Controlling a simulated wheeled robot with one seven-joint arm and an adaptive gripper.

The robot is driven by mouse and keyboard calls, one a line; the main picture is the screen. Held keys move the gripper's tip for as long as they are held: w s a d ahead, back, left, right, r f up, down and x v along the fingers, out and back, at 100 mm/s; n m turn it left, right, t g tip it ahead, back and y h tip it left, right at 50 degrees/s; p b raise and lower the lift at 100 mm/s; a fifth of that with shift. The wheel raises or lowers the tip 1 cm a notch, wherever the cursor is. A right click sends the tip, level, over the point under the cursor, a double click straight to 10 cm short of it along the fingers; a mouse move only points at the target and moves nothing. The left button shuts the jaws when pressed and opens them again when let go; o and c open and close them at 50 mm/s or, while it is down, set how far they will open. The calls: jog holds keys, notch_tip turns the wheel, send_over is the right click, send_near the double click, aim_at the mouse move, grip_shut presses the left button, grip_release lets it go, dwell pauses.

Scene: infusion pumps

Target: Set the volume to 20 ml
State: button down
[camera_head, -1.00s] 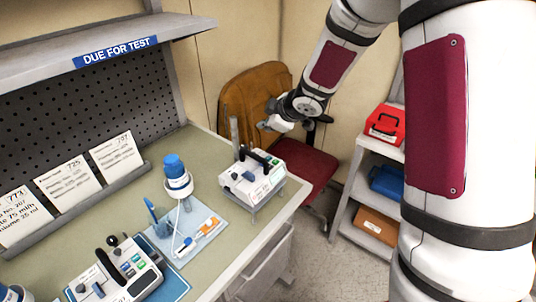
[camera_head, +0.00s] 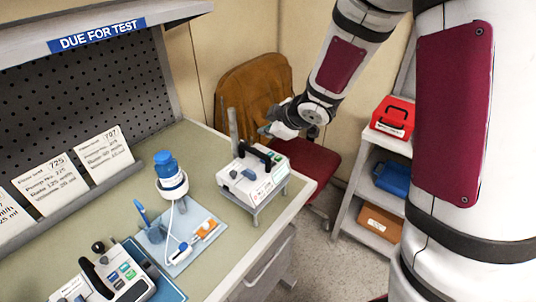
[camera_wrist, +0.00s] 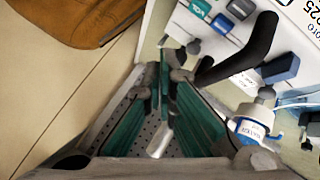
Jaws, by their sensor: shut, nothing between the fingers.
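A white infusion pump (camera_head: 252,178) with a black carry handle stands on a grey stand at the far end of the bench. It also shows at the right of the wrist view (camera_wrist: 238,50), with blue and green keys and a black handle. A second pump (camera_head: 122,275) sits on a blue mat at the front left. My gripper (camera_head: 266,131) is just behind and above the far pump, apart from the front panel as far as I can tell. In the wrist view my gripper (camera_wrist: 165,62) is shut and empty, its green-padded fingers beside the pump. The volume readout is too small to read.
Cards (camera_head: 104,154) with pump settings lean on a ledge at the left; one reads 725, another 707. A blue-capped bottle (camera_head: 169,172) stands over a light blue tray (camera_head: 190,240). A chair (camera_head: 306,165) stands behind the bench, and shelves (camera_head: 385,155) hold coloured boxes.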

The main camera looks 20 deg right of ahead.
aim_at(271, 154)
jog(key=shift+f+b, duration=1.8)
jog(key=shift+f, duration=0.45)
jog(key=shift+f, duration=0.1)
jog(key=shift+f, duration=0.3)
jog(key=shift+f+b, duration=0.45)
jog(key=shift+b, duration=0.2)
jog(key=shift+r, duration=0.15)
dwell(0.5)
jog(key=shift+r+p, duration=0.75)
jog(key=shift+p, duration=0.2)
